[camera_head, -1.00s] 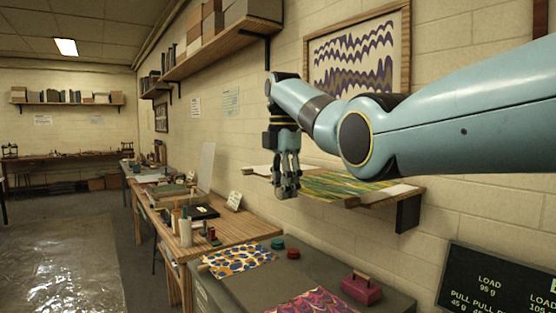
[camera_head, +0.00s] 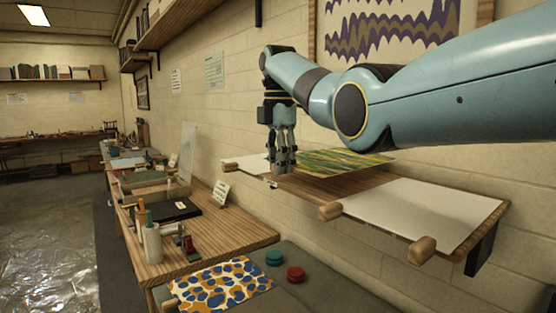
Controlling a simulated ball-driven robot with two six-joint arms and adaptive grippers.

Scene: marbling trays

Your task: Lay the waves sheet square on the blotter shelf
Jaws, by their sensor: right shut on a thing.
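The waves sheet (camera_head: 345,163), striped in green, yellow and blue, is at the wooden blotter shelf (camera_head: 318,189) on the right wall. It looks about level and somewhat askew to the shelf's front edge. I cannot tell whether all of it touches the shelf. My right gripper (camera_head: 283,170) points down at the sheet's left end and is shut on it; the fingers hide that edge. White blotter paper (camera_head: 425,212) lies bare on the right part of the shelf, and more white shows at its left end. My left gripper is out of view.
Rounded wooden pegs (camera_head: 421,250) stick out along the shelf's front edge. Below are a blue-and-orange spotted sheet (camera_head: 222,285), a green pot (camera_head: 274,258) and a red pot (camera_head: 295,274). A wooden bench (camera_head: 215,239) with tools runs left. A framed print hangs above.

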